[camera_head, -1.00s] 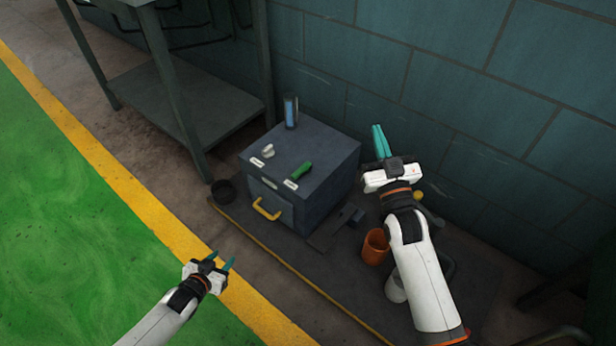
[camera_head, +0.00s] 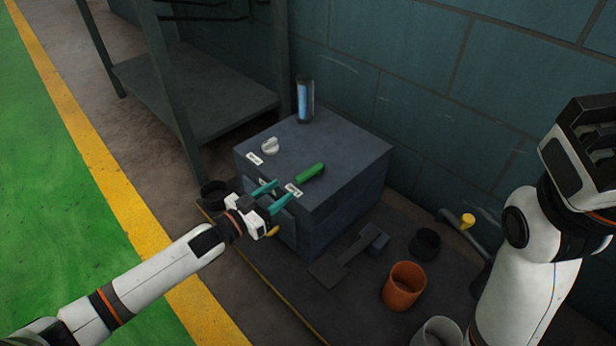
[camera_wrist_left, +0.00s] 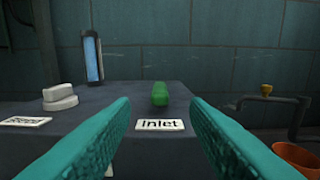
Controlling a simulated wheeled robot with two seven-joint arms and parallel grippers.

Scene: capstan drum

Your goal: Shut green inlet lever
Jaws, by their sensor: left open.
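The green lever (camera_head: 309,173) lies on top of the dark grey box (camera_head: 345,180), behind a white label. In the left wrist view the green lever (camera_wrist_left: 160,93) is seen end-on, centred behind the label reading "Inlet" (camera_wrist_left: 160,125). My left gripper (camera_head: 273,195) is open and empty at the box's front top edge, its teal fingers pointing at the box. The lever lies ahead of the gap between the fingers, apart from them. My right gripper (camera_head: 585,150) is at the right edge, and its fingers cannot be made out.
A white knob (camera_head: 270,146) and a blue gauge tube (camera_head: 305,100) stand on the box. An orange cup (camera_head: 403,286), a dark cup (camera_head: 425,244) and a yellow-handled pipe tap (camera_head: 467,221) are to the right. A metal shelf (camera_head: 200,100) stands at the left, a wall behind.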

